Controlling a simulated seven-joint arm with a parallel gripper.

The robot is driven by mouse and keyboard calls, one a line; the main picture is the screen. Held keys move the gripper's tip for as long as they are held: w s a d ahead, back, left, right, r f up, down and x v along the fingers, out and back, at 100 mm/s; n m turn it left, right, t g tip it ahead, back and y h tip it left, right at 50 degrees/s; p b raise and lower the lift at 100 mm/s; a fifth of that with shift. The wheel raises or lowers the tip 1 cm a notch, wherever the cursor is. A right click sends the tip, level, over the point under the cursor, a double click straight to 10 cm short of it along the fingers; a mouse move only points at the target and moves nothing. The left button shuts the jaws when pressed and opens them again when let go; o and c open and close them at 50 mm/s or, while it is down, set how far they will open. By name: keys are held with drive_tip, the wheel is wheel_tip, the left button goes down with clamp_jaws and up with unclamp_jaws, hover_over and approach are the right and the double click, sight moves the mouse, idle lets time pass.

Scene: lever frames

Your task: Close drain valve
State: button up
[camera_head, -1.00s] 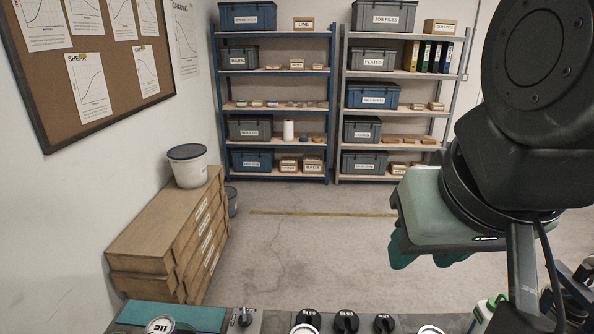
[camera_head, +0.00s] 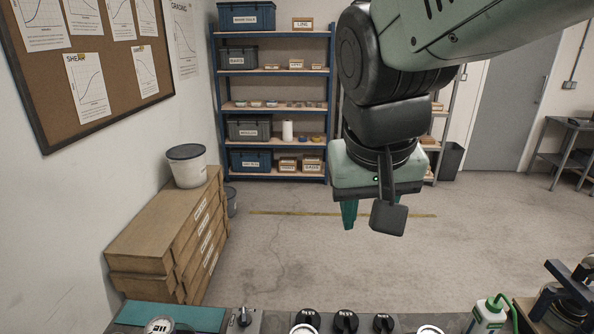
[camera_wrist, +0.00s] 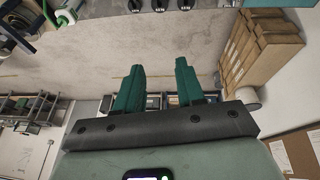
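My gripper (camera_head: 364,212) hangs in the air above and beyond the panel (camera_head: 268,320), right of the picture's middle. Its teal fingers point down; one is partly hidden by my wrist camera. In the wrist view my gripper (camera_wrist: 159,66) has its fingers apart with nothing between them. Along the panel's edge are a small silver-and-black lever (camera_head: 243,316) and black knobs (camera_head: 346,321), (camera_head: 383,323), cut off or too small to read clearly. Knobs also show at the top of the wrist view (camera_wrist: 160,5). I cannot tell which one is the drain valve.
Gauges (camera_head: 159,326) and a teal mat (camera_head: 190,316) are on the panel's left. A green-and-white bottle-like item (camera_head: 488,313) and a dark device (camera_head: 565,300) stand at the right. Air above the panel is clear.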

drive_tip(key=w+a+f+g, duration=0.1)
drive_tip(key=w+a+f, duration=0.4)
drive_tip(key=w, duration=0.1)
drive_tip(key=n+g, duration=0.2)
drive_tip(key=g, duration=0.1)
approach(244, 314)
drive_tip(key=shift+y, duration=0.4)
drive_tip(key=f, duration=0.8)
drive_tip(key=shift+w+d+f, duration=0.1)
drive_tip(key=shift+d+f, duration=0.2)
drive_tip(key=shift+f, duration=0.05)
clamp_jaws()
